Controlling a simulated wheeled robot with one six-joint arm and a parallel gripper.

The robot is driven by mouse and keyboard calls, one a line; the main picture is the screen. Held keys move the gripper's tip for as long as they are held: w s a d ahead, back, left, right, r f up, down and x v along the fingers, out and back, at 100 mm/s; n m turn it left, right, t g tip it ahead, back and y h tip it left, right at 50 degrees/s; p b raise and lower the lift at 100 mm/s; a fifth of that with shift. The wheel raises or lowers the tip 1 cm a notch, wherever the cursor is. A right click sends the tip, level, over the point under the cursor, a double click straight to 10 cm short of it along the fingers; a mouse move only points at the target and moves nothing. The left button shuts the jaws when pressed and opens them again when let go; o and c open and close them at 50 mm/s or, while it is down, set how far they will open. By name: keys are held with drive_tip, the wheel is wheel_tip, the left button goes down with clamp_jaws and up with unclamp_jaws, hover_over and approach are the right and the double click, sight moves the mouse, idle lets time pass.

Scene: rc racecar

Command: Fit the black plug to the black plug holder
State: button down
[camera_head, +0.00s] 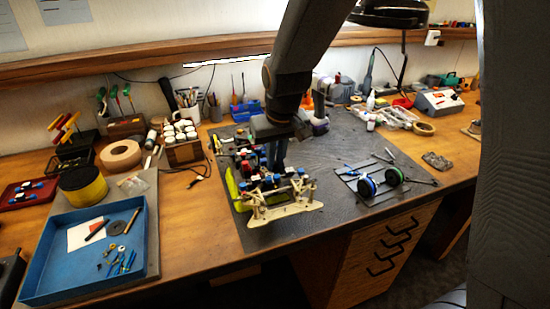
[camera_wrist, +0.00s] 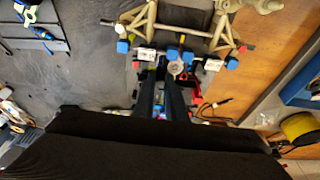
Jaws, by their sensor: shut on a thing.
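My gripper (camera_head: 278,165) points down over the car chassis (camera_head: 285,210), at its rear middle among blue and red parts. In the wrist view the fingers (camera_wrist: 167,72) reach in to the chassis (camera_wrist: 150,20) and are shut on a small dark thing, taken as the black plug. It is mostly hidden between the fingertips, and its tilt cannot be told. The black plug holder cannot be picked out among the crowded chassis parts. Whether the held thing touches the chassis cannot be told.
A blue tray (camera_head: 62,283) with small tools stands at left. Wheels with green and blue hubs (camera_head: 380,181) lie on the grey mat (camera_head: 330,226) at right. A thin black cable (camera_head: 198,176) lies left of the chassis. Paint jars (camera_head: 182,148) stand behind it. The front of the mat is clear.

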drive_tip(key=shift+f, duration=0.1)
drive_tip(key=c, duration=1.7)
unclamp_jaws()
drive_tip(key=shift+b+v, duration=0.95)
drive_tip(key=shift+v, duration=2.95)
